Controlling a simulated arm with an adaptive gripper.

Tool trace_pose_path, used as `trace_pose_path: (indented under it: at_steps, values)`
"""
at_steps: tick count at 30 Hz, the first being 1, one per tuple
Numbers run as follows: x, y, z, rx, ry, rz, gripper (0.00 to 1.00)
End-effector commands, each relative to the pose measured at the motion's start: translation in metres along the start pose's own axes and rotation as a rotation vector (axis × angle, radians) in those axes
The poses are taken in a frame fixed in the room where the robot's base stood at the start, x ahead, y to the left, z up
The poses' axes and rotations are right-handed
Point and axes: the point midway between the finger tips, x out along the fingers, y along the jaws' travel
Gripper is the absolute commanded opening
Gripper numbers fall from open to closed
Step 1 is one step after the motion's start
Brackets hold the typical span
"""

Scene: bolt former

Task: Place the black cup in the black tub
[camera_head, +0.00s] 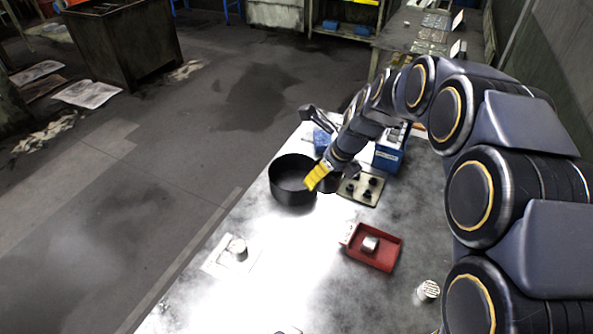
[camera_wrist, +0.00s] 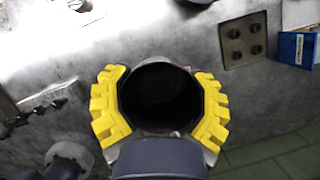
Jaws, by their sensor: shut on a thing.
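The black cup (camera_wrist: 160,94) is between the yellow fingers of my gripper (camera_wrist: 160,108) in the wrist view, its round open mouth facing the camera. My gripper is shut on it. In the head view, my gripper (camera_head: 321,176) shows beside the right rim of the black tub (camera_head: 290,196), with the dark cup (camera_head: 333,184) partly hidden by a yellow finger. The tub is a wide, round, open pot on the bench, and it looks empty where I can see inside. I cannot tell how high the cup is above the bench.
A red tray (camera_head: 385,262) holding a metal part lies in front on the bench (camera_head: 300,265). A plate with black knobs (camera_head: 362,189) and a blue box (camera_head: 388,158) are right of the tub. A metal cylinder (camera_head: 238,249) stands at front left. Bench between is clear.

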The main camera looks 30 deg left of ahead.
Motion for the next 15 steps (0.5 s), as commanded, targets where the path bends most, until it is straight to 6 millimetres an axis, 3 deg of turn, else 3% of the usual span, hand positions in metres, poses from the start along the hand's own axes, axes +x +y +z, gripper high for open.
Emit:
trace_pose_path:
  at_steps: [3, 6, 15]
  values:
    - [0.002, 0.016, 0.018, -0.012, -0.004, 0.007, 0.30]
    - [0.005, 0.020, 0.026, -0.012, -0.004, 0.011, 0.30]
    - [0.039, -0.004, 0.055, -0.011, -0.004, 0.009, 0.30]
